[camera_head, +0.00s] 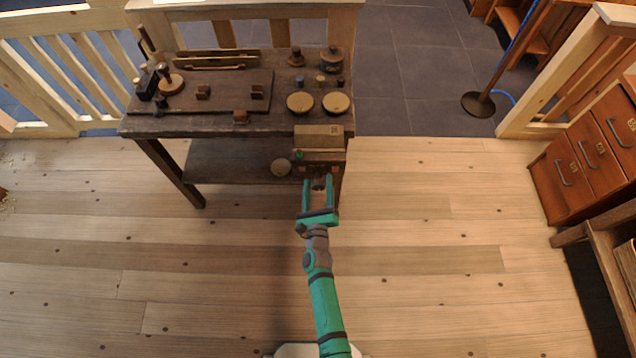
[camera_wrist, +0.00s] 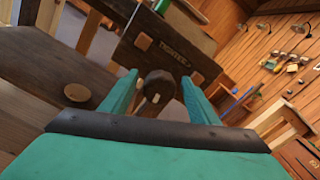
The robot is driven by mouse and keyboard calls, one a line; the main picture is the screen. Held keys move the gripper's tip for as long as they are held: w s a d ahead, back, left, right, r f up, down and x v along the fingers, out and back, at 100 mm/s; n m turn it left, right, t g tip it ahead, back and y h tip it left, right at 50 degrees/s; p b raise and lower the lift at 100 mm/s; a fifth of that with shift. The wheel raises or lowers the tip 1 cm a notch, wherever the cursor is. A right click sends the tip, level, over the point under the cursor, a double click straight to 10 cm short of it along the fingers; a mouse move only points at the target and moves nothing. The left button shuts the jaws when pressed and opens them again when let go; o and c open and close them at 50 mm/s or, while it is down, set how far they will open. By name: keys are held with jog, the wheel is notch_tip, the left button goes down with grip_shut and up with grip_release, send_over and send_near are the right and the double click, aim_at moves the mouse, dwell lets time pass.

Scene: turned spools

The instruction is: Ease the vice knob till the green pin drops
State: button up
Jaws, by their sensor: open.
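The wooden vice (camera_head: 320,141) is fixed at the front right of the dark workbench. The green pin (camera_head: 298,154) shows at the left of its front jaw; a green piece at the top of the wrist view may be the same pin. The round dark vice knob (camera_wrist: 158,86) sticks out below the lettered jaw face (camera_wrist: 165,52). My teal gripper (camera_head: 318,183) is open, with one finger on each side of the knob. In the wrist view, gaps show between the knob and both fingers. Whether the fingertips touch anything is unclear.
The workbench (camera_head: 215,124) carries two pale round discs (camera_head: 300,103) (camera_head: 336,102), small turned pieces and a dark board (camera_head: 225,88) with pegs. A pale round piece (camera_head: 281,167) shows below the bench top, left of the vice. Drawers (camera_head: 590,150) stand far right. The floor in front is clear.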

jog(key=shift+w, duration=0.5)
